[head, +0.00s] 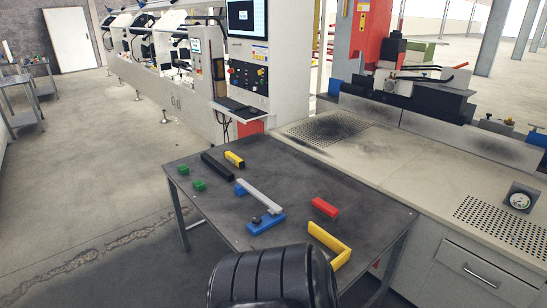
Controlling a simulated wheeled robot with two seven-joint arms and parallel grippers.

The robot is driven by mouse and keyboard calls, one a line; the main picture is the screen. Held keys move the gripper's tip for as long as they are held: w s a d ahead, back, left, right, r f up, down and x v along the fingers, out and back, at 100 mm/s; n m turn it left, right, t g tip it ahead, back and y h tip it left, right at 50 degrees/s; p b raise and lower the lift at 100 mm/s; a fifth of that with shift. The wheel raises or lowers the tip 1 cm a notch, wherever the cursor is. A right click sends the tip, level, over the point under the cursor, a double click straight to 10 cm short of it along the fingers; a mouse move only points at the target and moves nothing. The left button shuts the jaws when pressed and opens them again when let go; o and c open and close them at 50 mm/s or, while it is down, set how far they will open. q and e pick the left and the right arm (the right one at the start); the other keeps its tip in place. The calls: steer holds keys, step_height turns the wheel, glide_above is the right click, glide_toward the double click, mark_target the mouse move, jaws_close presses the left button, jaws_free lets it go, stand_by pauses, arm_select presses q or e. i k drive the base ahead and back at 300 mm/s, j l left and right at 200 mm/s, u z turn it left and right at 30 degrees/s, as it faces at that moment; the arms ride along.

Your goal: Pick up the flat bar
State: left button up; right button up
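A light grey flat bar (259,195) lies slantwise on the dark table (215,222), left of its middle. Its far left end is beside a small blue piece (240,190). Its near right end is at a larger blue block (266,224) with a dark knob on it. I cannot tell whether the bar rests on the blue pieces or only touches them. Neither of my grippers shows in the head view. A black ribbed part, which seems to be mine, covers the table's near edge at the bottom.
A black bar (217,166), a yellow block (234,159) and two green blocks (184,170) lie farther left. A red block (325,207) and a yellow angled piece (330,243) lie to the right. A beige workbench (395,165) adjoins the table's right side.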

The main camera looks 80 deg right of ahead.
mark_target(274, 206)
steer(key=i+l+z, duration=0.1)
steer(key=z, duration=0.35)
steer(key=i+z, duration=0.3)
steer(key=z, duration=0.15)
steer(key=i+j+z, duration=0.1)
steer(key=z, duration=0.35)
steer(key=i+j+z, duration=0.15)
steer(key=z, duration=0.35)
steer(key=i+j, duration=0.05)
steer(key=i, duration=0.05)
